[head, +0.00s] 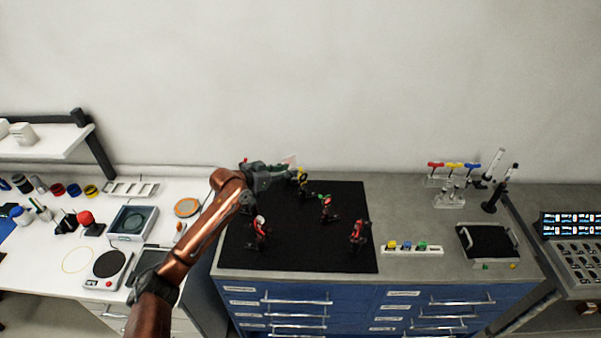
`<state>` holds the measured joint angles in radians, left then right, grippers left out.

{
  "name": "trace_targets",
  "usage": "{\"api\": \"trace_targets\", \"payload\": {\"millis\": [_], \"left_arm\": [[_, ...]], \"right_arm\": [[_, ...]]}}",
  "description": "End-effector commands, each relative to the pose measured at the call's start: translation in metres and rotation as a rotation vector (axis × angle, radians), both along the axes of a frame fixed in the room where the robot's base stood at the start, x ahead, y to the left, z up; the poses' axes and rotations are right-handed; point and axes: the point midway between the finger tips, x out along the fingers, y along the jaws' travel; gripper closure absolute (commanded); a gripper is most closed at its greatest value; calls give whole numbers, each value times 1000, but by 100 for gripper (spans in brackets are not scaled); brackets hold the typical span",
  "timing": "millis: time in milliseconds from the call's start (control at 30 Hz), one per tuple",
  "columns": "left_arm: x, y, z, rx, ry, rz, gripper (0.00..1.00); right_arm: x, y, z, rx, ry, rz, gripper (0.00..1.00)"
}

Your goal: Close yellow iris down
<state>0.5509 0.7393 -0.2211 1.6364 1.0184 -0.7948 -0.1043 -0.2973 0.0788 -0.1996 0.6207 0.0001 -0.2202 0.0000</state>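The yellow iris (302,176) is a small yellow and dark post-mounted part near the back of the black breadboard (290,250). My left arm reaches in from the lower left over the board. My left gripper (288,170) is at the yellow part's left side, close to it or touching; I cannot tell which. The fingers are too small and overlapped to show whether they are open or shut. The iris's lever cannot be made out. My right gripper is not in view.
Several red and black optic mounts stand on the board, among them one with a green top (326,203) and one at the front right (359,233). A white strip with coloured parts (412,249) lies right of the board. A black tray (487,242) is farther right.

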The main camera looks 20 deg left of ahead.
Motion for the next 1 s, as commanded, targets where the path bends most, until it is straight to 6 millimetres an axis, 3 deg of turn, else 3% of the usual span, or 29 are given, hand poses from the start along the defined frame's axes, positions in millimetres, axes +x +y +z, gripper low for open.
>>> {"api": "trace_targets", "payload": {"millis": [500,867,1000], "left_arm": [[55,-32,-23,-1,-1,-1,72],[59,-34,-26,0,-1,-1,72],[59,-34,-26,0,-1,-1,82]], "right_arm": [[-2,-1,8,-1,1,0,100],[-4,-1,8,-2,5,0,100],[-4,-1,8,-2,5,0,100]]}}
